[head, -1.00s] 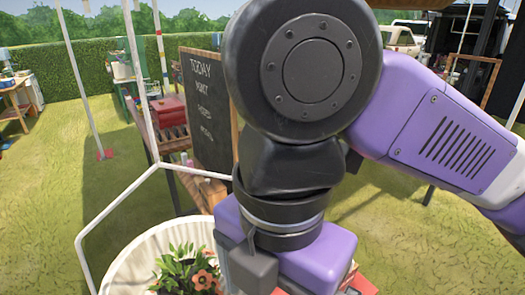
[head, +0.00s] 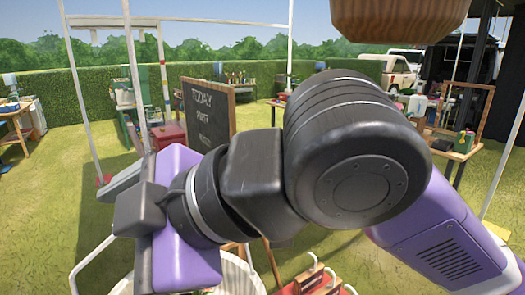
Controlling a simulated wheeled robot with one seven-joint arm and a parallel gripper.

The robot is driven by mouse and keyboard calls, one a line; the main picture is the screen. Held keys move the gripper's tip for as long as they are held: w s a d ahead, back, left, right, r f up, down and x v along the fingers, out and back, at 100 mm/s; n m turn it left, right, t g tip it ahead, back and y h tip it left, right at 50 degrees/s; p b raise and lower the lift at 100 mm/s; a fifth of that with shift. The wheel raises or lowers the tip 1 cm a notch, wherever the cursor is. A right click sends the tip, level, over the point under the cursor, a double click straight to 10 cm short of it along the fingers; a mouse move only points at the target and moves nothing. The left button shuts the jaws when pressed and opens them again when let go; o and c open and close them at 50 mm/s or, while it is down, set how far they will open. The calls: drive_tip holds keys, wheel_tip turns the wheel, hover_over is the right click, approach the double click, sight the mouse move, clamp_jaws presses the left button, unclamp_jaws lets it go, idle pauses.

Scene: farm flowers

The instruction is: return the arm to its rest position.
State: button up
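My arm crosses the middle of the head view, with its purple forearm at the right and dark joints at the centre. My gripper (head: 165,235) is at the left end of the arm, turned toward the left of the picture. Its purple housing and a dark block on it show. The fingers cannot be made out clearly, so I cannot tell whether they are open or shut, or whether anything is between them.
A white round basket (head: 236,277) is partly hidden below my gripper. Red crates (head: 318,283) stand at the bottom centre. A chalkboard (head: 208,108) stands behind the arm. A brown hanging pot (head: 398,15) is overhead. Open grass (head: 65,180) lies at the left.

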drive_tip(key=w+d+r+m+t+y, duration=0.6)
drive_tip(key=w+r+m+t+y, duration=0.1)
drive_tip(key=r+m+t+y, duration=0.15)
drive_tip(key=d+f+m+t+h, duration=0.6)
drive_tip(key=d+m, duration=0.2)
drive_tip(key=d, duration=0.1)
drive_tip(key=d+f+m+t+h, duration=0.6)
drive_tip(key=d+m+h, duration=0.1)
drive_tip(key=d+m, duration=0.1)
drive_tip(key=s+d+f+m+g+h, duration=0.1)
drive_tip(key=s+d+f+h, duration=0.35)
drive_tip(key=f, duration=0.25)
drive_tip(key=s+d+f+m+g+h, duration=0.1)
drive_tip(key=s+d+f+m+h, duration=0.2)
drive_tip(key=s+f, duration=0.4)
drive_tip(key=s+d+f+n+g, duration=0.2)
drive_tip(key=s+f+g, duration=0.1)
drive_tip(key=s+f, duration=0.4)
drive_tip(key=s+d+f+n+g, duration=0.2)
drive_tip(key=s+f, duration=0.5)
drive_tip(key=s, duration=0.4)
drive_tip(key=shift+s+d+f+g+y, duration=0.3)
drive_tip(key=shift+d+f+g, duration=0.15)
drive_tip(key=shift+g, duration=0.2)
